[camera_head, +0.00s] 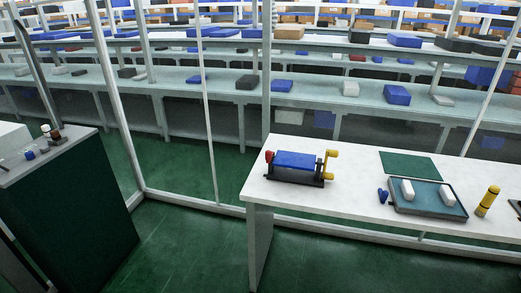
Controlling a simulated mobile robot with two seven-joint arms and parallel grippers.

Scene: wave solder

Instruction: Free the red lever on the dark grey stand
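A dark grey stand (298,181) sits on the white table and carries a blue block (296,160). A red knob-like part, which looks like the red lever (269,157), is at its left end. A yellow crank-like part (329,164) is at its right end. The picture is too small to tell what holds the red lever or whether it is free. Neither of my grippers shows clearly in the head view.
The white table (350,216) also bears a green mat (410,166), a grey tray (429,214) with two white blocks, a small blue object (383,196) and a yellow cylinder (487,201). A dark cabinet (72,217) stands left. Green floor lies between.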

